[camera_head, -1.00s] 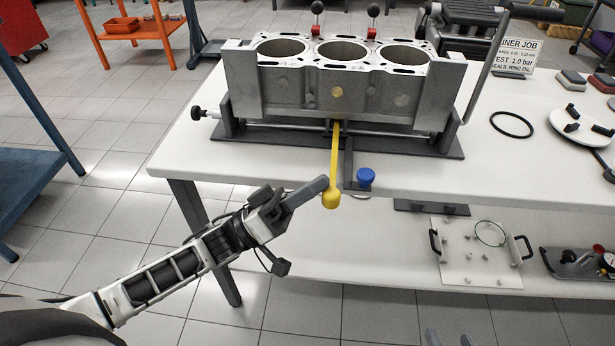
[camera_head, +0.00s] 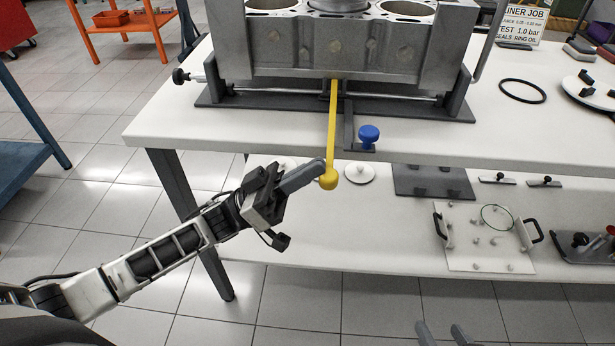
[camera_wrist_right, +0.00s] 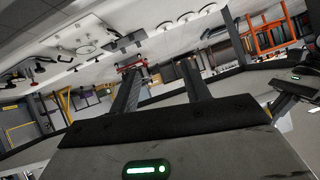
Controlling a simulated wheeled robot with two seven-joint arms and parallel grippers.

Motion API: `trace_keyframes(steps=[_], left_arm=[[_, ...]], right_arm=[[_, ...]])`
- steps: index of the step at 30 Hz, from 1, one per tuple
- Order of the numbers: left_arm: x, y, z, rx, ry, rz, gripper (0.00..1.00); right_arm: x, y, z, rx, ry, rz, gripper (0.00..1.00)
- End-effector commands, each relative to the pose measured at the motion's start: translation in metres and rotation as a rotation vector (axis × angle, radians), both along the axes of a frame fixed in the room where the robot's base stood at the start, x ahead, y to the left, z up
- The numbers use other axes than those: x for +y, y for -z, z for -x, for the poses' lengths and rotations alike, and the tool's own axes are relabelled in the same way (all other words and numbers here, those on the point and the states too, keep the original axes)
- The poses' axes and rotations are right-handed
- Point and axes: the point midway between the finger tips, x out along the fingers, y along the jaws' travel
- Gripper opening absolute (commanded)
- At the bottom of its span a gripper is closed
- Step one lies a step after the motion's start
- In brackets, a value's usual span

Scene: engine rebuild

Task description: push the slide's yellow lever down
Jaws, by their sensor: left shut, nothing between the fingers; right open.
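The yellow lever (camera_head: 333,125) sticks out from under the engine block's slide and hangs past the table's front edge, with a round yellow knob (camera_head: 328,181) at its end. My left gripper (camera_head: 318,166) is shut and empty. Its fingertips are right beside the knob, on its left and slightly higher. Whether they touch it I cannot tell. My right gripper (camera_head: 441,334) shows only by its fingertips at the bottom edge of the head view. In the right wrist view its two fingers (camera_wrist_right: 162,90) are apart with nothing between them.
The grey engine block (camera_head: 335,45) sits in its fixture on the white table (camera_head: 160,125). A blue knob (camera_head: 369,134) stands just right of the lever. A lower shelf (camera_head: 400,262) holds a plate with handles (camera_head: 485,240). Open floor lies in front.

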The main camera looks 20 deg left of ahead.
Motion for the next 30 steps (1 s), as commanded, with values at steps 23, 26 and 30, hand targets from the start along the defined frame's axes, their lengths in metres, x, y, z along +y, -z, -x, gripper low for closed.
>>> trace_keyframes(steps=[23, 26, 30], left_arm=[[0.020, -0.030, -0.001, 0.007, 0.001, -0.007, 0.00], [0.039, -0.012, 0.008, 0.006, 0.001, -0.007, 0.00], [0.061, 0.005, 0.019, 0.004, 0.001, -0.005, 0.00]], right_arm=[[-0.013, -0.054, 0.006, -0.089, 0.041, 0.009, 0.47], [-0.011, -0.042, 0.004, -0.075, 0.035, 0.008, 0.47], [-0.008, -0.033, 0.003, -0.060, 0.028, 0.006, 0.47]])
